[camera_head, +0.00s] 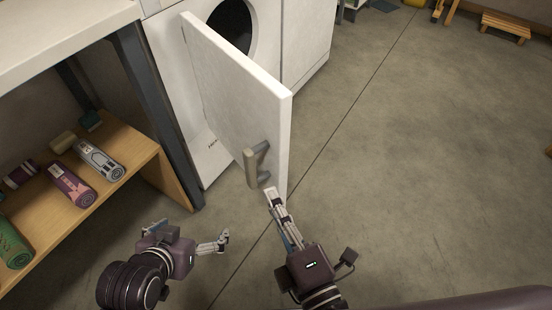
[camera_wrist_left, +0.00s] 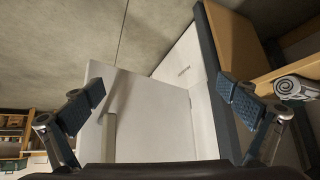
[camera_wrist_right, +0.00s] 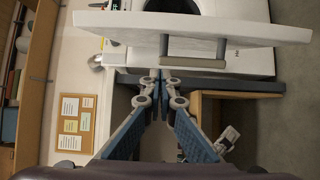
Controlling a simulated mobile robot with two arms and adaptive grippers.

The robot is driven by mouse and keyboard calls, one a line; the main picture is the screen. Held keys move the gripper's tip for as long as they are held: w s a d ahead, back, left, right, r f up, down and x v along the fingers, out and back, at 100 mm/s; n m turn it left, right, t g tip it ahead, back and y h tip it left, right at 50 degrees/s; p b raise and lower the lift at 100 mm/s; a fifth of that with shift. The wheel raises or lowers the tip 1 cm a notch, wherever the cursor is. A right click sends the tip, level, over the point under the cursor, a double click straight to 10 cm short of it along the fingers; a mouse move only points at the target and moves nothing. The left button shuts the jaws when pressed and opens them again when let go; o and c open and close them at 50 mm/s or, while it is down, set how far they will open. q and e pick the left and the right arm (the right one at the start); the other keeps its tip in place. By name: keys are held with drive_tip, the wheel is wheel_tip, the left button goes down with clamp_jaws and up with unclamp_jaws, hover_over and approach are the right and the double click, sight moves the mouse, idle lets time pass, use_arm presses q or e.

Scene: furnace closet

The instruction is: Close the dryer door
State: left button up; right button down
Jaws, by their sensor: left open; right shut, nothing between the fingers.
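The white dryer door (camera_head: 235,95) stands wide open, swung out from the white dryer (camera_head: 205,150) with its dark round opening (camera_head: 232,24) showing behind it. A grey bar handle (camera_head: 255,165) is on the door's lower outer part; it also shows in the right wrist view (camera_wrist_right: 193,62). My right gripper (camera_head: 270,194) is shut and empty, its fingertips just below the handle and close to the door's edge; I cannot tell whether they touch. My left gripper (camera_head: 190,236) is open and empty, left of the door and below it in the picture. The door also shows in the left wrist view (camera_wrist_left: 140,115).
A workbench with a wooden lower shelf (camera_head: 140,150) holding several rolled items stands at the left, close to my left gripper. Another white machine (camera_head: 305,40) stands right of the dryer. The concrete floor (camera_head: 420,160) at the right is clear. A wooden step stool (camera_head: 505,27) is far back.

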sight(254, 154)
drive_tip(key=p+x, duration=0.1)
drive_tip(key=x, duration=0.2)
drive_tip(key=p+x, duration=0.1)
drive_tip(key=x, duration=0.3)
drive_tip(key=shift+w+d, duration=0.1)
drive_tip(key=shift+w, duration=0.25)
drive_tip(key=shift+w+d, duration=0.3)
drive_tip(key=shift+d, duration=0.2)
drive_tip(key=shift+w+d, duration=0.3)
drive_tip(key=shift+d, duration=0.25)
use_arm(q)
drive_tip(key=s+a+f+g, duration=0.1)
drive_tip(key=s+g, duration=0.1)
drive_tip(key=s, duration=0.3)
drive_tip(key=s+a+f+g+y, duration=0.1)
drive_tip(key=s+a+f+g, duration=0.1)
drive_tip(key=s, duration=0.3)
drive_tip(key=shift+g, duration=0.4)
use_arm(e)
drive_tip(key=shift+w+d+f, duration=0.1)
drive_tip(key=shift+w+d, duration=0.2)
drive_tip(key=shift+d, duration=0.15)
